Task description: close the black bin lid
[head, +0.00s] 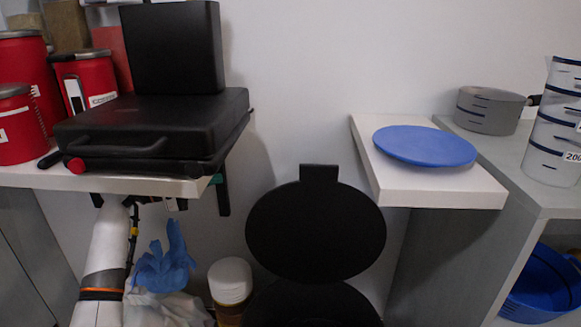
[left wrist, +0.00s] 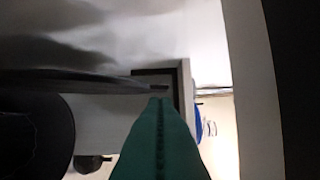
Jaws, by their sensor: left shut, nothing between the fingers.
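The black bin lid (head: 315,232) stands raised, its round face toward me and its tab (head: 318,173) at the top. The black bin (head: 312,306) is below it, cut off by the lower edge. My left gripper (head: 217,179) is mostly hidden by the left counter; a green part shows at its edge, left of the lid and apart from it. In the left wrist view its green fingers (left wrist: 159,102) are shut and empty. There the lid (left wrist: 80,80) appears nearly edge-on, its tip close to the fingertips in the picture. My right gripper is out of view.
The left counter (head: 160,187) bears a black case (head: 150,125) and red canisters (head: 20,125). A blue glove-like thing (head: 165,262) and a white-lidded container (head: 230,280) are below. A white shelf (head: 440,194) with a blue plate (head: 425,145) juts out right of the lid.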

